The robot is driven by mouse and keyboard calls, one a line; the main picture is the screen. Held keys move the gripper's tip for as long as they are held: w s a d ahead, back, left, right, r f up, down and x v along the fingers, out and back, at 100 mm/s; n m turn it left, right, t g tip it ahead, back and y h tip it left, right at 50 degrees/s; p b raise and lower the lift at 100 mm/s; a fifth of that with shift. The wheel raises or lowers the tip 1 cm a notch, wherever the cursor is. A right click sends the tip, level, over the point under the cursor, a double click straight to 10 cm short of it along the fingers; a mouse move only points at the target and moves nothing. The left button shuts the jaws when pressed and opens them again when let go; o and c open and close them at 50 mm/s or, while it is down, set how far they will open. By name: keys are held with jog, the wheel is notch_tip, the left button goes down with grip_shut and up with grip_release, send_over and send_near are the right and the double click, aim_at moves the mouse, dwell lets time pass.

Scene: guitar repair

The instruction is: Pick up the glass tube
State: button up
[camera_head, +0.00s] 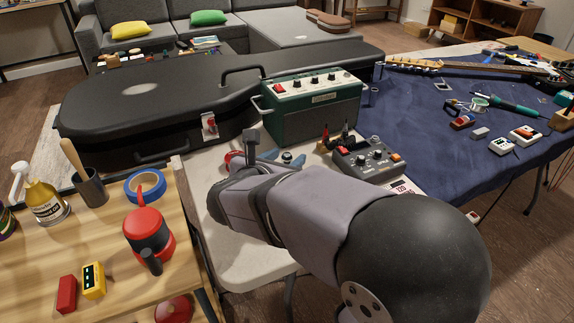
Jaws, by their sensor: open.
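I cannot pick out the glass tube with certainty. A small dark, shiny piece (287,157) lies on the pale table just right of my gripper, and a small round, clear-looking piece (374,141) stands behind the grey pedal; both are too small to identify. My gripper (252,146) is at the far end of my arm, over the pale table in front of the green amplifier. It is open, but my wrist hides most of its jaws. I see nothing held in it. My arm covers much of the pale table.
The green amplifier (312,105) and grey pedal (366,160) stand close behind and right of my gripper. A black guitar case (150,100) lies behind.

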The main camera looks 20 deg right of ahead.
jog(key=shift+b+x, duration=0.4)
jog(key=shift+x, duration=2.1)
jog(key=shift+a+f, duration=0.1)
jog(key=c, duration=0.9)
